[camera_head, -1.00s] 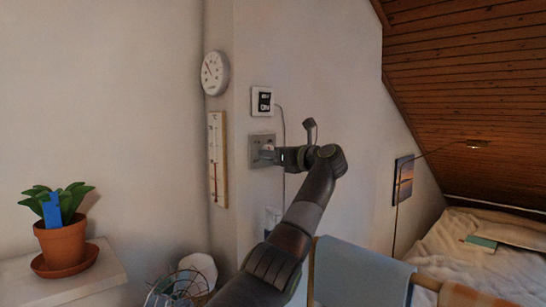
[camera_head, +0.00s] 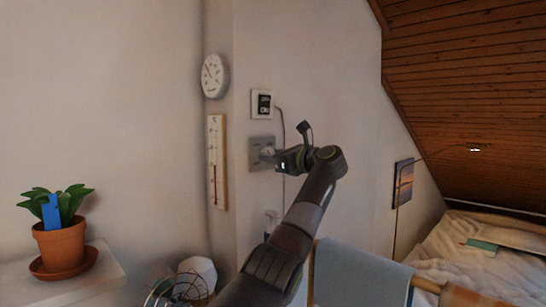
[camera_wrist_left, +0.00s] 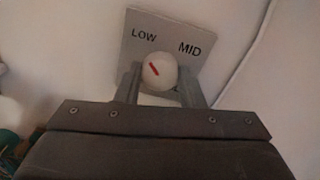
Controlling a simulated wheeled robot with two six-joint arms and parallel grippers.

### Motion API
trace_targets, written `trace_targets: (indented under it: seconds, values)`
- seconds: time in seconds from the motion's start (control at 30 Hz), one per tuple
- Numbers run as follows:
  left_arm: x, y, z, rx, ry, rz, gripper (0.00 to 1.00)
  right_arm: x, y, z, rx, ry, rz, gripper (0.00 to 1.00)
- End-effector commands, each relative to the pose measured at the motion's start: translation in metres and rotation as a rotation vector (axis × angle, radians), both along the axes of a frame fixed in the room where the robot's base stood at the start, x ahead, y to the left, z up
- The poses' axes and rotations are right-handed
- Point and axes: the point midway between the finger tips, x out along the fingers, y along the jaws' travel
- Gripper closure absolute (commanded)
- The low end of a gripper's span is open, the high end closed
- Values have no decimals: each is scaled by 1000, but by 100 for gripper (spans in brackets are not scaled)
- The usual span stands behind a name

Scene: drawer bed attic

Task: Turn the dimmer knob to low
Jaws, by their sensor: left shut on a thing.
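The dimmer is a grey square plate (camera_head: 256,141) on the wall, left of my left arm in the head view. In the left wrist view the plate (camera_wrist_left: 137,22) reads LOW at upper left and MID at upper right; a third label is mostly hidden. The round white knob (camera_wrist_left: 162,66) has a red mark slanting up and left, toward the LOW side. My left gripper (camera_head: 274,156) is at the plate, shut on the knob, one finger on each side of it. My right gripper is not in view.
A potted plant (camera_head: 60,245) stands at lower left. A cloth (camera_head: 360,275) hangs on a rail at the front.

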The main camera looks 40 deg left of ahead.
Motion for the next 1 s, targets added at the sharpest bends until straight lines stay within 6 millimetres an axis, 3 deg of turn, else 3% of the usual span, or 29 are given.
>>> trace_targets:
  seconds: [0.03,0.2,0.57,0.77,1.0]
  values:
    - [1,0,-5,-8,6,2,64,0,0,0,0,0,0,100]
    - [0,0,-3,-5,5,2,43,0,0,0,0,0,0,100]
    - [0,-6,-2,-1,2,-1,43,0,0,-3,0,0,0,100]
    - [0,-40,-4,-2,0,-5,43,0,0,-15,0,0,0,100]
    - [-3,-100,-4,-3,1,-6,43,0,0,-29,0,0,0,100]
